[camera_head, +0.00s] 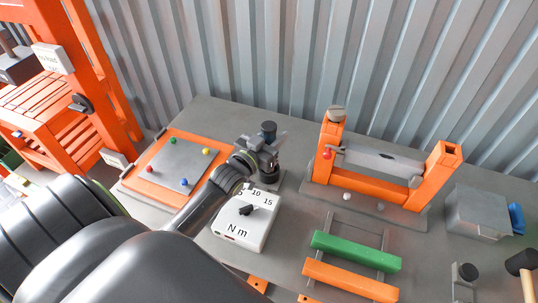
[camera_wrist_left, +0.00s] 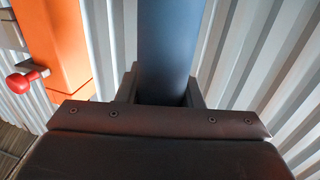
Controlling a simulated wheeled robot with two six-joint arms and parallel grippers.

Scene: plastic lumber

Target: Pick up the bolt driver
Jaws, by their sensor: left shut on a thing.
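The bolt driver (camera_head: 268,127) is a dark upright cylinder at the back middle of the table, in the head view. My left gripper (camera_head: 265,143) is shut on its upper part; the arm reaches in from the left. In the left wrist view the driver (camera_wrist_left: 167,45) shows as a smooth dark blue-grey shaft between the two fingers (camera_wrist_left: 167,88). Its lower part is partly hidden by the gripper in the head view, over a small grey base (camera_head: 276,185). I cannot tell whether it is clear of that base. My right gripper is not in view.
A white torque box (camera_head: 238,231) marked "N m" stands just in front. An orange-framed board (camera_head: 178,163) with coloured knobs lies left. An orange fixture (camera_head: 365,188) stands right. Green (camera_head: 355,250) and orange (camera_head: 350,281) bars lie in front of it. A grey box (camera_head: 478,212) is far right.

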